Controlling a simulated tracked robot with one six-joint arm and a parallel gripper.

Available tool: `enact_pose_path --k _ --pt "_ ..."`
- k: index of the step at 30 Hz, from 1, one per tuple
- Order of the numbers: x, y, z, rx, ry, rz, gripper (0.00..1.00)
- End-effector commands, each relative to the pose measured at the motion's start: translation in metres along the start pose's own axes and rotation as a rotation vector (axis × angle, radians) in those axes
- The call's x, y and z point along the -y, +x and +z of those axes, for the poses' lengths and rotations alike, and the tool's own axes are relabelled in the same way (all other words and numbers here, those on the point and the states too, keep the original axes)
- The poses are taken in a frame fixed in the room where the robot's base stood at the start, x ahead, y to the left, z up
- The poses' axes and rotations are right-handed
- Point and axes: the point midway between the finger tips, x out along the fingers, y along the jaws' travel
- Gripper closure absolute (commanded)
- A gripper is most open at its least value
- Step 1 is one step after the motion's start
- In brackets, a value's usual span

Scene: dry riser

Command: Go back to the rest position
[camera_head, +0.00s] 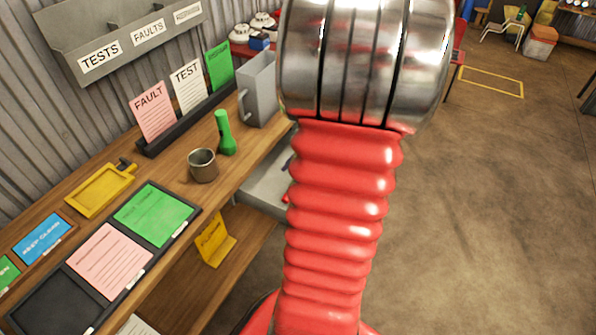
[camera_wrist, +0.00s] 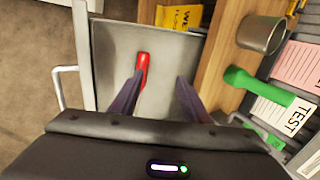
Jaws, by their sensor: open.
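My gripper (camera_wrist: 157,88) shows in the wrist view with its two dark fingers spread apart. Nothing is held between them. It is over a grey metal tray (camera_wrist: 115,45) beside the wooden bench. A red object (camera_wrist: 142,69) lies on the tray, near the left finger in the picture; I cannot tell whether they touch. In the head view my arm stands across the middle and hides my gripper and most of the tray (camera_head: 262,190).
The bench (camera_head: 175,185) at left bears a metal cup (camera_head: 203,166), a green handled item (camera_head: 225,134), a grey jug (camera_head: 258,90) and a card rack (camera_head: 190,118). Pink and green cards lie on a dark board. Open floor (camera_head: 480,200) is at right.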

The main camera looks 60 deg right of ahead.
Motion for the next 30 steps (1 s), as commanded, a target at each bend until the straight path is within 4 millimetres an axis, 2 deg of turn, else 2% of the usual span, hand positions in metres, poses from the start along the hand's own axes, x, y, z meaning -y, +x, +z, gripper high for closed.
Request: enact_pose_path --k 22,26,30 --pt "0.001 -0.003 0.001 0.002 -0.004 0.001 0.58" --pt "0.012 -0.004 0.009 0.009 -0.042 0.005 0.58" --pt "0.036 -0.007 0.032 0.031 -0.136 0.018 0.58"
